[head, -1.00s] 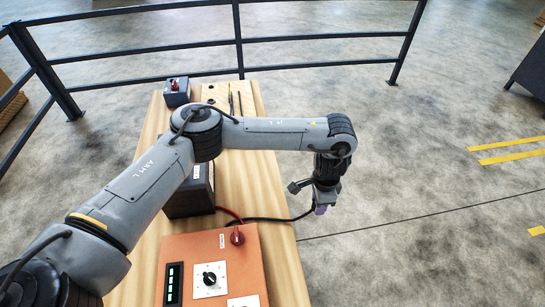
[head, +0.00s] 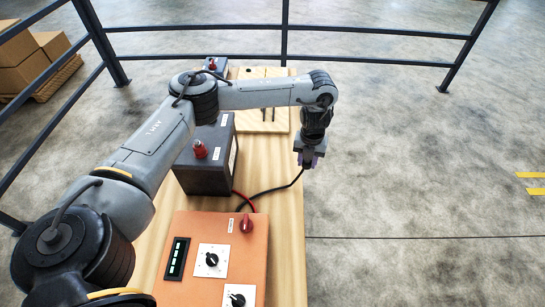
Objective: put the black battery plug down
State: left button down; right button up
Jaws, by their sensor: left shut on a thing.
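My left gripper (head: 310,160) is shut on the black battery plug, held at the right edge of the wooden table (head: 283,230) as I see it. The plug is small and mostly hidden between the fingers. Its black cable (head: 274,191) runs from the gripper down and left to the area between the dark battery box and the orange panel. I cannot tell the plug's exact height above the table. My right gripper is not in view.
A dark battery box (head: 212,180) with a red terminal (head: 200,149) stands left of the gripper. An orange panel (head: 190,226) with dials lies nearer. A light wooden board (head: 280,122) with dark slots lies behind.

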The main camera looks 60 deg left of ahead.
pick_arm(q)
jog(key=a+f+b, duration=0.1)
jog(key=a+f, duration=0.1)
jog(key=a, duration=0.4)
jog(key=s+a+f+m+b, duration=0.1)
jog(key=a+f+b, duration=0.1)
jog(key=a, duration=0.3)
jog(key=s+a+f+m+b, duration=0.1)
jog(key=a+f, duration=0.2)
jog(key=a, duration=0.3)
jog(key=shift+s+a, duration=0.25)
jog(key=shift+a, duration=0.1)
jog(key=shift+a+f, duration=0.1)
jog(key=shift+f, duration=0.2)
jog(key=shift+f+b, duration=0.45)
jog(key=shift+f, duration=1.3)
jog(key=c, duration=0.7)
grip_release()
jog(key=shift+f, duration=0.1)
jog(key=shift+c, duration=0.2)
